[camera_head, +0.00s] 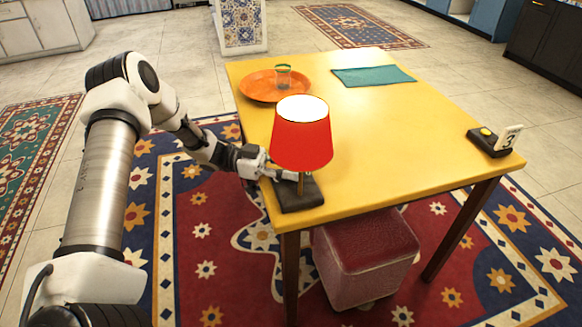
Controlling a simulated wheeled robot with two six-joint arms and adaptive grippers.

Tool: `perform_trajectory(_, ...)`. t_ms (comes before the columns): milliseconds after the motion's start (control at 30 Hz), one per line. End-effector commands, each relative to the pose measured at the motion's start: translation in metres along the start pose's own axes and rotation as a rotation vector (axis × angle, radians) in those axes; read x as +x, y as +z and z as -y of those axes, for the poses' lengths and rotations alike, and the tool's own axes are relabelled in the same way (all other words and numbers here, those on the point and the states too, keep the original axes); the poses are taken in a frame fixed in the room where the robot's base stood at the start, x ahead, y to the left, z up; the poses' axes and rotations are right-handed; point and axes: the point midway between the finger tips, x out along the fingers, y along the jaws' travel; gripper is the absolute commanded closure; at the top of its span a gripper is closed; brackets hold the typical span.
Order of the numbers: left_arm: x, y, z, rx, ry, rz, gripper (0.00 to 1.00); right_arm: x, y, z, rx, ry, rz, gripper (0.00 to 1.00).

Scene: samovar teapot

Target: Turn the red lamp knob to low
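The red lamp (301,142) stands upright at the near left corner of the yellow table (400,135). Its red shade has a bright white top, and its thin stem rises from a dark square base (301,196). My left gripper (284,175) reaches in from the left, low beside the stem and just over the left back part of the base. Its fingertips are small and partly behind the shade, so I cannot tell whether they are open or shut, or touching the lamp. I cannot make out the knob. My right gripper is not in view.
An orange tray (254,87) with a clear glass (283,77) is at the back left of the table. A teal cloth (373,76) lies behind. A dark box with a yellow button and number card (508,138) sits at the right corner. The table's middle is clear. A red-topped stool (366,245) is underneath.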

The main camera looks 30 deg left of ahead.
Motion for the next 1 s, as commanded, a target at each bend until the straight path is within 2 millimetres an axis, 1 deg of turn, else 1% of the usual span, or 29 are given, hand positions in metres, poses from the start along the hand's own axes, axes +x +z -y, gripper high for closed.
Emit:
perform_trajectory(200,0.0003,0.0014,0.0005,0.002,0.14,0.001,1.0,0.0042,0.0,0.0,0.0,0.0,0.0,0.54)
perform_trajectory(400,0.0002,0.0008,0.0003,0.001,0.214,0.0,1.0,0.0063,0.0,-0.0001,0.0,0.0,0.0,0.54)
perform_trajectory(600,0.0003,-0.0002,0.0003,0.002,0.242,-0.002,1.0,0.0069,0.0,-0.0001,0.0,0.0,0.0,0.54)
perform_trajectory(967,0.0004,-0.0006,0.0003,0.002,0.243,-0.002,1.0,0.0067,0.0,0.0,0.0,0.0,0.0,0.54)
perform_trajectory(1000,0.0004,-0.0006,0.0003,0.002,0.243,-0.002,0.6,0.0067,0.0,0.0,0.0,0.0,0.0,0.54)
